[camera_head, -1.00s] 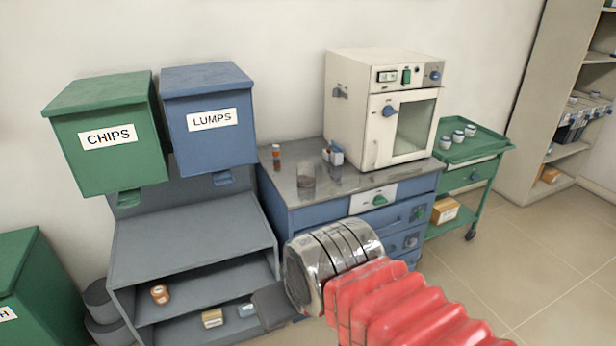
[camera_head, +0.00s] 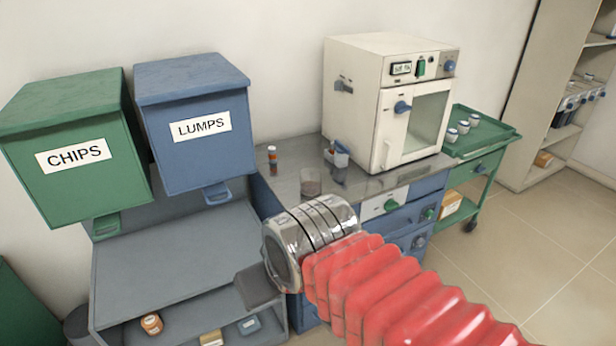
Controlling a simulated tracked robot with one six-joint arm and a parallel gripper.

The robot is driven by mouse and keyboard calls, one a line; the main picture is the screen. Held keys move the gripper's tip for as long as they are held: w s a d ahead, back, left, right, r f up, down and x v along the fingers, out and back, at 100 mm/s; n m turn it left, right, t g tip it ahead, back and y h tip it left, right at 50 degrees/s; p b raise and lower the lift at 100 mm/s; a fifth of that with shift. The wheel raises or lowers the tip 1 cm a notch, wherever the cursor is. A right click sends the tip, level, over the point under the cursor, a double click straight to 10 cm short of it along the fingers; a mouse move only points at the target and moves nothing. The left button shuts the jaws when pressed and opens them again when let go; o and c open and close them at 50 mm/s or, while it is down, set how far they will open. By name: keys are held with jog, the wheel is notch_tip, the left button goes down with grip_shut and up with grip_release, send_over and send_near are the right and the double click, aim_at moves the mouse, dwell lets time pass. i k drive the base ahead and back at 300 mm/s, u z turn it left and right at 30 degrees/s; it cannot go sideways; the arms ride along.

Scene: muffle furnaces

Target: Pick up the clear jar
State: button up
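The clear jar (camera_head: 311,182) stands on the steel top of the blue cabinet, near its front left part. It is see-through with something dark low inside, and its lower edge is close behind my metal wrist. My gripper (camera_head: 258,288) shows only as a dark grey piece left of and below my wrist, in front of the grey shelf unit. It is apart from the jar. The fingers cannot be made out, nor anything between them.
A small orange-brown bottle (camera_head: 272,154) and a small container with a blue part (camera_head: 337,154) stand near the jar. A white furnace (camera_head: 352,100) stands to the right. LUMPS (camera_head: 199,150) and CHIPS (camera_head: 75,180) bins hang at left. Open floor lies right.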

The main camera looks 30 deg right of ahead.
aim_at(311, 182)
jog(key=u, duration=0.05)
jog(key=i, duration=0.95)
